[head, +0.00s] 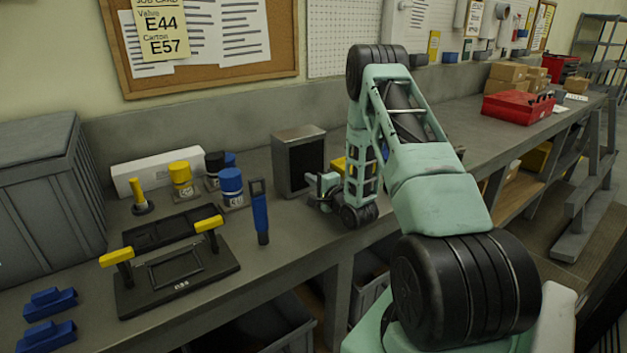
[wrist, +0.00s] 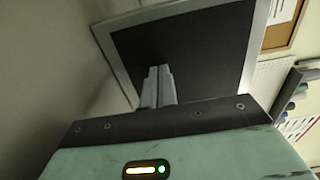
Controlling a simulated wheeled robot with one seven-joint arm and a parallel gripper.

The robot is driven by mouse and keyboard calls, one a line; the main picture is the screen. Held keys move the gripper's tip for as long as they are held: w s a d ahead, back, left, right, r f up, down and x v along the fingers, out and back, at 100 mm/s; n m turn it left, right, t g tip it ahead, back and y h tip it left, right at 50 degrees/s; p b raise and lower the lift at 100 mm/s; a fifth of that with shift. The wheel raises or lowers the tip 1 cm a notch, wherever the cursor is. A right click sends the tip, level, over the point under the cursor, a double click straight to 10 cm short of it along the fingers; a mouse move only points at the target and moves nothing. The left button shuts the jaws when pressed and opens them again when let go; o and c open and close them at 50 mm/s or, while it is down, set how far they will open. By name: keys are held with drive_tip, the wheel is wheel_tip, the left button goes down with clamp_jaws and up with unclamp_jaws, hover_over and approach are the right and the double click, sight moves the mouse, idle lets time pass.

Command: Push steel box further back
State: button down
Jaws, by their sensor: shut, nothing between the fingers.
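The steel box (head: 299,159) stands upright on the workbench, left of my arm. It has a light metal frame and a dark front face. My gripper (head: 311,178) is low in front of the box's lower right part, with its fingers pointing at it. In the wrist view the steel box (wrist: 195,48) fills the upper middle. There my gripper's fingers (wrist: 159,72) are together with nothing between them, in front of the dark face. I cannot tell whether the tips touch it.
A blue-handled tool (head: 260,212) stands left of the box near the bench's front edge. Blue and yellow containers (head: 231,187) and a white carton (head: 157,171) stand further left. A yellow item (head: 339,165) is partly hidden by my arm. A low wall (head: 240,115) runs behind the box.

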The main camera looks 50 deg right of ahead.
drive_tip(key=b+x, duration=0.8)
drive_tip(key=x, duration=1.1)
drive_tip(key=shift+w+d+f+b, duration=0.15)
drive_tip(key=shift+w+d+b, duration=0.05)
drive_tip(key=shift+w+b, duration=0.2)
drive_tip(key=shift+w, duration=0.25)
drive_tip(key=shift+s, duration=0.1)
